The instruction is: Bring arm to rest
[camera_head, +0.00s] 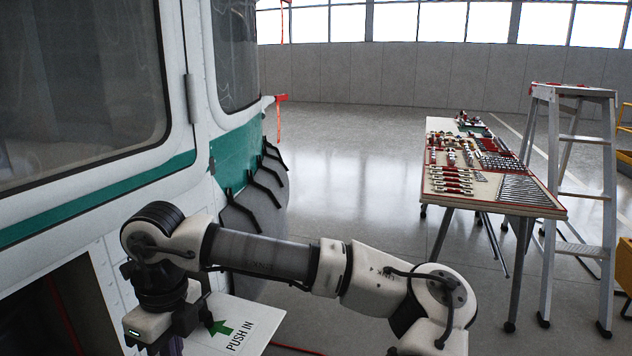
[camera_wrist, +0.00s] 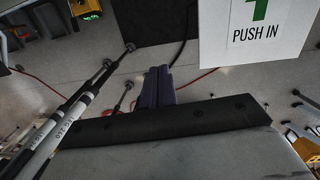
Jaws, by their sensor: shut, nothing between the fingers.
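My arm reaches across the lower part of the head view, bent at the elbow, with its wrist at the left beside the helicopter. My gripper (camera_wrist: 158,72) points away from the wrist camera, its two dark purple fingers together and empty. In the head view only a bit of purple finger shows at the bottom edge, and the fingertips are hidden. A white panel (camera_head: 246,322) marked "PUSH IN" with a green arrow is close to the right of the gripper; it also shows in the wrist view (camera_wrist: 286,45). I cannot tell whether they touch.
The white and green helicopter (camera_head: 222,150) fills the left side, with a dark opening (camera_head: 60,315) low in its body. A tool table (camera_head: 530,205) and a stepladder (camera_head: 550,190) stand at the right. Grey floor (camera_head: 350,160) between is clear. A red cable (camera_wrist: 195,78) lies on the floor.

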